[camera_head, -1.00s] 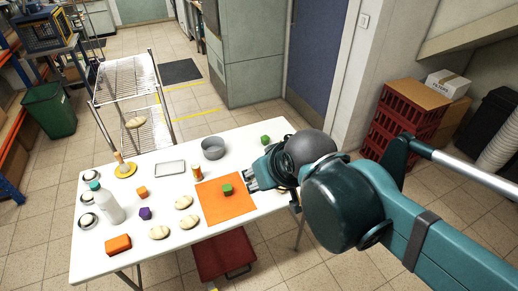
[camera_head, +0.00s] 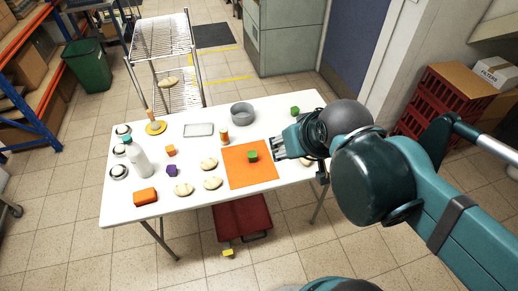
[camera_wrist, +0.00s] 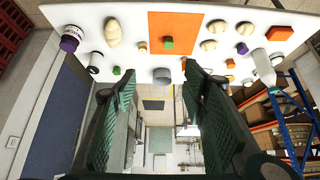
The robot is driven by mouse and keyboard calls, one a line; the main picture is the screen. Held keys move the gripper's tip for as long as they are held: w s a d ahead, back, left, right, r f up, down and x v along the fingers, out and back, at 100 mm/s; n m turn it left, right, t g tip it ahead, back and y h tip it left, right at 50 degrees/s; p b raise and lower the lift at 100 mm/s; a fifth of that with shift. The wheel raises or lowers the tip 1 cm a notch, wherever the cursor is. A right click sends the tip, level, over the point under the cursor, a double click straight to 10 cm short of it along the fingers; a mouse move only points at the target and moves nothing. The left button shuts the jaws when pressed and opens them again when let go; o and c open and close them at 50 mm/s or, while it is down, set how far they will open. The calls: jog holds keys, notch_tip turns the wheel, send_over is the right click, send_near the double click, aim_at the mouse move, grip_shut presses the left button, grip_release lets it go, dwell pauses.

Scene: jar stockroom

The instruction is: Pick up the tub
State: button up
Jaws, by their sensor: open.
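A grey round open tub (camera_head: 242,113) stands upright on the white table near its back edge, behind the orange mat. It also shows in the wrist view (camera_wrist: 162,76), beyond and between my fingertips. A dark purple jar with a white band (camera_wrist: 72,38) stands at the table's end in the wrist view; I cannot tell whether it also counts as a tub. My gripper (camera_head: 278,148) is over the right part of the table, right of the mat. In the wrist view my gripper (camera_wrist: 157,88) has its two fingers wide apart with nothing between them. My arm hides the table's right end.
The orange mat (camera_head: 238,176) bears a green cube (camera_head: 252,156). An orange bottle (camera_head: 224,136) stands near the grey tub. Another green cube (camera_head: 295,111) lies at the back right.

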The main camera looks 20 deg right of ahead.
jog(key=shift+w, duration=0.15)
jog(key=n+g+b, duration=0.3)
jog(key=n+g, duration=0.3)
jog(key=n, duration=1)
send_over(251, 154)
jog(key=s, duration=0.1)
notch_tip(251, 154, down, 28)
jog(key=shift+s+r, duration=0.15)
jog(key=shift+r, duration=0.1)
jog(key=shift+f+n, duration=0.4)
jog(key=shift+f, duration=0.1)
jog(key=shift+w+f+b, duration=0.25)
jog(key=shift+f+b, duration=0.05)
jog(key=shift+f, duration=0.95)
